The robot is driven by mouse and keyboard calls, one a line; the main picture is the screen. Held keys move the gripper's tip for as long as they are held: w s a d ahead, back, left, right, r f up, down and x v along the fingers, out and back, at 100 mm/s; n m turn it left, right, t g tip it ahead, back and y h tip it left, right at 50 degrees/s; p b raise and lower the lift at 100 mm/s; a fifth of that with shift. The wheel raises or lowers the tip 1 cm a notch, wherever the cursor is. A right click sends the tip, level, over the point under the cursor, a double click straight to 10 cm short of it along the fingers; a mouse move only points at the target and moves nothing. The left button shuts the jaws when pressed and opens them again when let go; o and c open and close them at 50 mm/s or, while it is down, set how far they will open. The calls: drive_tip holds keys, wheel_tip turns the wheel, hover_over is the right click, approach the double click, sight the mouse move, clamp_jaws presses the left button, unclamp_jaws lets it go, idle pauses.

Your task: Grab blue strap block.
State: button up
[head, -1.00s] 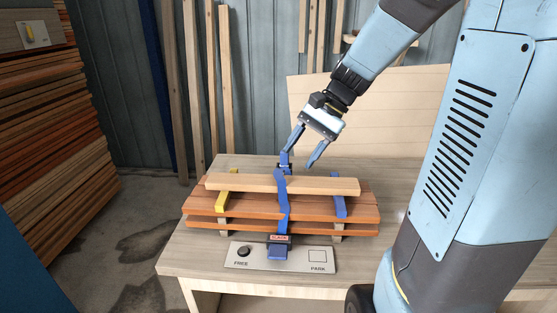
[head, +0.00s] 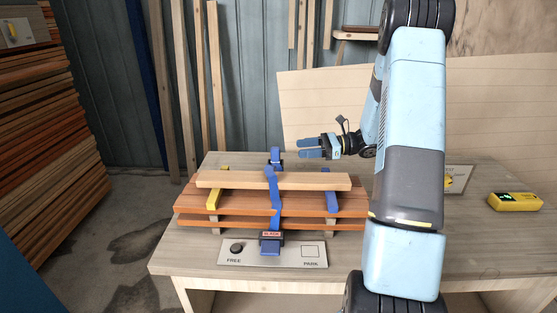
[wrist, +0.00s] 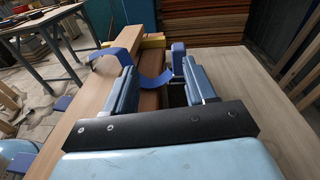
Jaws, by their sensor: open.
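A blue strap (head: 274,200) runs over a stack of wooden boards (head: 330,205). At its far end stands a small upright blue block (head: 275,157) on the tabletop behind the boards. At the near end is a blue block with a red label (head: 270,243). My gripper (head: 303,148) is open and empty, roughly level, to the right of the far block, with its fingers pointing left towards it. In the wrist view, the open fingers (wrist: 160,68) have a curved blue strap end (wrist: 155,82) and a blue upright piece (wrist: 178,57) ahead between them. Contact cannot be told.
Yellow (head: 219,192) and blue (head: 333,193) spacers cross the boards. A panel marked FREE and PARK (head: 290,254) with a black knob lies in front. A yellow device (head: 515,201) sits at the right. A pale board (head: 330,100) leans behind the table (head: 200,262).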

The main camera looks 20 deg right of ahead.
sight(274, 151)
drive_tip(key=shift+m+t+y, duration=0.4)
drive_tip(key=shift+m+t, duration=0.3)
drive_tip(key=shift+m, duration=0.1)
drive_tip(key=shift+w+d+f+x, duration=0.1)
drive_tip(key=shift+w+f+x, duration=0.2)
drive_tip(key=shift+x, duration=1.7)
drive_tip(key=shift+w+d+f+x, duration=0.1)
drive_tip(key=shift+w+f+x, duration=0.25)
drive_tip(key=shift+x, duration=1.65)
drive_tip(key=shift+w+d+f+x, duration=0.1)
drive_tip(key=shift+w+f+x, duration=0.2)
drive_tip(key=shift+x, duration=1.7)
drive_tip(key=shift+c, duration=0.4)
clamp_jaws()
